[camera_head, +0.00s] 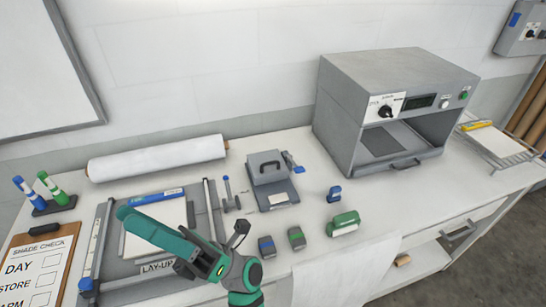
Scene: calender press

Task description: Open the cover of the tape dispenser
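A green rounded case (343,223) with a pale front strip lies on the bench right of centre. It may be the tape dispenser, and its cover looks closed, though it is small here. A small blue item (333,194) stands just behind it; I cannot tell what it is. My teal arm reaches in from the bottom, left of the green case. A dark grey part at its end seems to be my gripper (239,234). It is apart from the green case. Its fingers are not clear, so I cannot tell if it is open.
Two small grey blocks, one blue-topped (266,246) and one green-topped (296,238), lie between my arm and the green case. A grey handled box (268,167) and a large grey machine (395,75) stand behind. A lay-up board (125,268) is left.

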